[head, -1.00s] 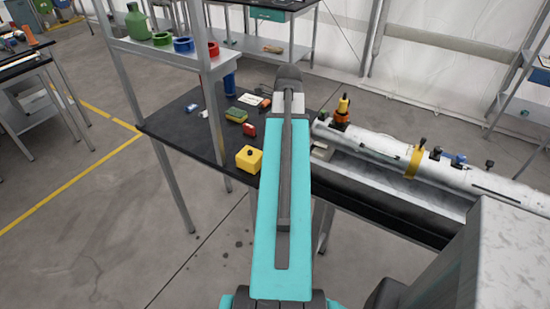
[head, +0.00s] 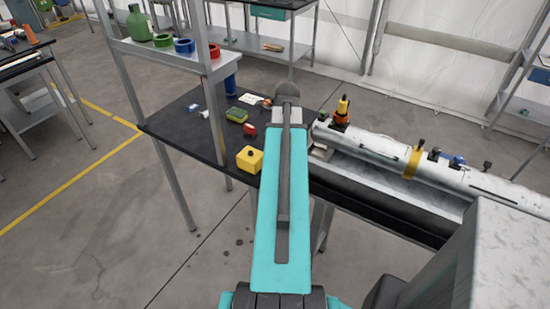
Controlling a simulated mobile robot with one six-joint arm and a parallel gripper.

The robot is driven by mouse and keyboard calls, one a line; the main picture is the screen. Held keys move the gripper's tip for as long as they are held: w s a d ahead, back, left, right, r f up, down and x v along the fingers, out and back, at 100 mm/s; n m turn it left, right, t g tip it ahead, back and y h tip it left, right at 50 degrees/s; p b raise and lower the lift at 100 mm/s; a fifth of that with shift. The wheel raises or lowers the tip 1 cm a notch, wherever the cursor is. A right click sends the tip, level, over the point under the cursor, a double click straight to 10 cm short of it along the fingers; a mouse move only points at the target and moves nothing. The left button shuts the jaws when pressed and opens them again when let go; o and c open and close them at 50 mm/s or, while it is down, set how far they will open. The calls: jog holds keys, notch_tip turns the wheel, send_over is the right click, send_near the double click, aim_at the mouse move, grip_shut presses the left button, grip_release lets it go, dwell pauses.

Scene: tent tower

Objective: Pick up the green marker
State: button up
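I cannot make out a green marker for certain.
On the workbench (head: 180,130) are a yellow box (head: 249,159), a green-and-yellow sponge (head: 237,115), a red item (head: 250,130) and a blue cup (head: 230,84). A shelf (head: 165,55) with tape rolls stands over its left side. The white tube (head: 390,150) lies at right.

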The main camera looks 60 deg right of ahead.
dwell(0.3)
grip_shut()
jog(key=shift+r, duration=0.2)
